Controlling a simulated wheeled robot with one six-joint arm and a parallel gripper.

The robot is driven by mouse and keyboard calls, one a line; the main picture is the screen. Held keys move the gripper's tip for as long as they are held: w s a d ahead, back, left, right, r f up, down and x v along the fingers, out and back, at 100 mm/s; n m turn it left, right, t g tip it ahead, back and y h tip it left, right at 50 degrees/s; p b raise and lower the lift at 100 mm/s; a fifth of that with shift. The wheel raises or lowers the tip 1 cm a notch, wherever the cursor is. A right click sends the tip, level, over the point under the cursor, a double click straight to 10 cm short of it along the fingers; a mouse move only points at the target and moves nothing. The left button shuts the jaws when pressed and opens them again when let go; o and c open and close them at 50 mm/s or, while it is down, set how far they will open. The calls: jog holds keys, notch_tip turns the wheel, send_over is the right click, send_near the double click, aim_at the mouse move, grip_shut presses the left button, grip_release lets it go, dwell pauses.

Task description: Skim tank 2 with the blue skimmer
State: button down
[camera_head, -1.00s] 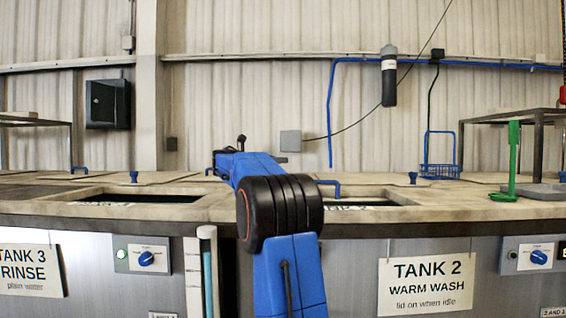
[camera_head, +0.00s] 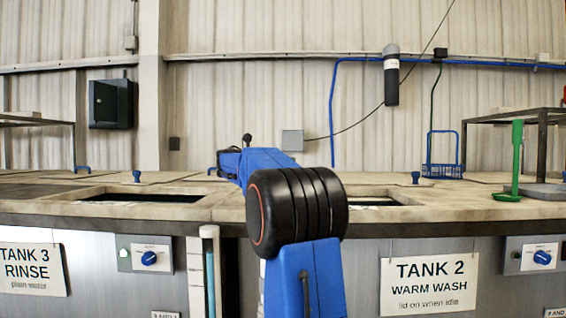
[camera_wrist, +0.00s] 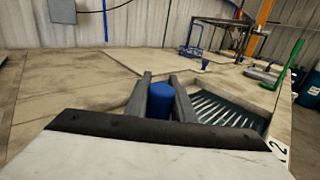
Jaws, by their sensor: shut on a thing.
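My gripper (camera_wrist: 160,98) is shut on an upright blue cylinder, which looks like the handle of the blue skimmer (camera_wrist: 161,101). Its lower part is hidden behind the gripper body. Tank 2 has an open top, seen in the wrist view to the right of my gripper as a dark slatted opening (camera_wrist: 228,112). In the head view the tank 2 opening (camera_head: 380,200) is partly hidden behind my arm. The tank 2 sign (camera_head: 431,284) reads warm wash. My gripper, at the far end of the arm in the head view, is too hidden there to judge.
A green upright tool (camera_head: 516,160) stands on the counter at right. Another dark opening (camera_head: 140,197) lies left, above the tank 3 sign (camera_head: 30,270). Flat counter lies left of my gripper.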

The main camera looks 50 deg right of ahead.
jog(key=shift+s+a, duration=0.2)
jog(key=shift+s, duration=0.4)
jog(key=shift+s+d, duration=3.85)
jog(key=shift+s, duration=0.7)
jog(key=w+a, duration=0.3)
jog(key=a, duration=0.4)
jog(key=w+a, duration=0.4)
jog(key=a, duration=0.3)
jog(key=shift+w+a, duration=0.15)
jog(key=shift+a, duration=0.2)
notch_tip(320, 180, up, 15)
